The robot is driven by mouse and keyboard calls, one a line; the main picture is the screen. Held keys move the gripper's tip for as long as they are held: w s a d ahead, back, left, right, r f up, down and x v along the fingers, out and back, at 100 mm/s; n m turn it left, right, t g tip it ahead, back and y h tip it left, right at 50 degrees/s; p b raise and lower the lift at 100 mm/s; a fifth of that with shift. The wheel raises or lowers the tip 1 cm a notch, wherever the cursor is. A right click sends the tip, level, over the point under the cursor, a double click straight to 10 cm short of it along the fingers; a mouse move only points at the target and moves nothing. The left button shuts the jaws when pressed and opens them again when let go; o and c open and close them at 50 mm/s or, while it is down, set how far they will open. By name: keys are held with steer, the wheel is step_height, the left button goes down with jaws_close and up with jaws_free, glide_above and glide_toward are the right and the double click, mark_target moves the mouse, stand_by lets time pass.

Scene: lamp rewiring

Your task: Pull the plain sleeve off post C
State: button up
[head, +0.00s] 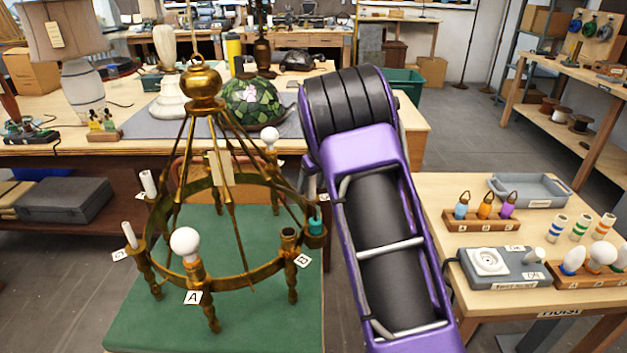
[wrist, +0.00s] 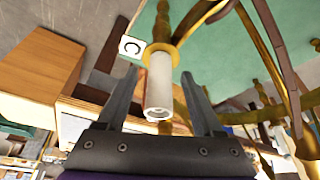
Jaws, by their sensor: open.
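In the wrist view a plain white sleeve (wrist: 159,86) stands on a brass cup, next to a tag marked C (wrist: 132,46). Its hollow end faces the camera. My gripper (wrist: 162,82) is open, with one dark finger on each side of the sleeve; I cannot tell whether either touches it. In the head view the brass chandelier (head: 213,283) stands on a green mat (head: 255,325). Two white sleeves show at its left, and a teal sleeve (head: 315,222) at its right. I cannot tell which head-view post is C. My gripper's fingers are not visible there.
White bulbs (head: 185,242) sit on the chandelier's front and back posts. My purple arm covers the space right of the ring. A side table (head: 480,299) at the right holds a socket box (head: 505,268), bulbs, striped sleeves and a grey tray (head: 530,190).

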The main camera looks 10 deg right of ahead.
steer(key=shift+c, duration=0.2)
jaws_close()
steer(key=shift+r, duration=0.1)
steer(key=shift+r+p, duration=1.5)
steer(key=shift+r, duration=3.45)
